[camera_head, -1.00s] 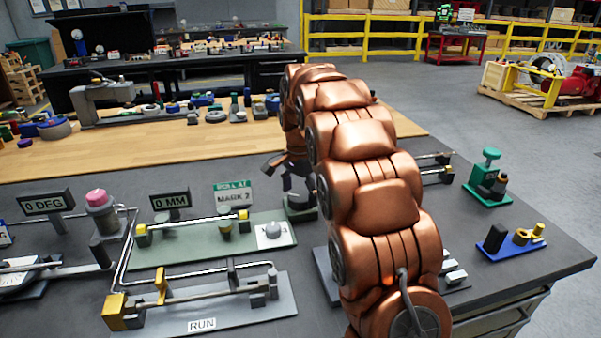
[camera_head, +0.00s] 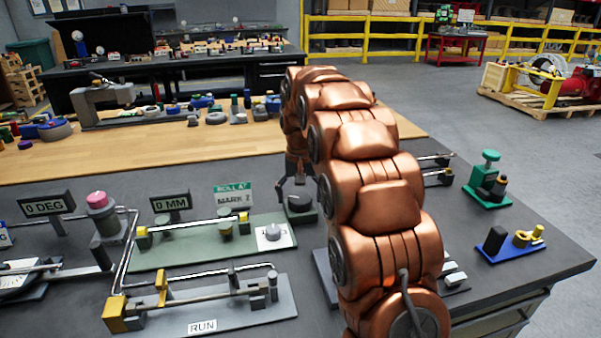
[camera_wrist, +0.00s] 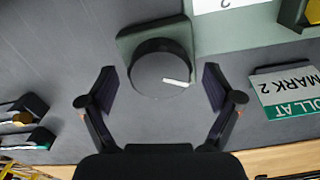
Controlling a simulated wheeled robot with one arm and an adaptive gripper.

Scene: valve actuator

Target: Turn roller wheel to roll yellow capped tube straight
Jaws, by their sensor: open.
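The dark round roller wheel (camera_head: 300,202) sits on a small green-grey block at the right end of the green plate. In the wrist view the wheel (camera_wrist: 150,85) shows a short white mark pointing to the right. My gripper (camera_wrist: 160,75) is open and empty, its fingers on either side of the wheel in the picture; I cannot tell its height above it. In the head view my gripper (camera_head: 292,187) hangs at the wheel, partly hidden by my arm. The yellow capped tube (camera_head: 195,224) lies across the green plate on its supports.
A "ROLL AT MARK 2" sign (camera_head: 233,195) stands behind the plate, and a white dial plate (camera_head: 274,236) lies beside the wheel. A "0 MM" display (camera_head: 171,202) stands further left. The grey RUN fixture (camera_head: 240,318) is in front. My arm hides fixtures on the right.

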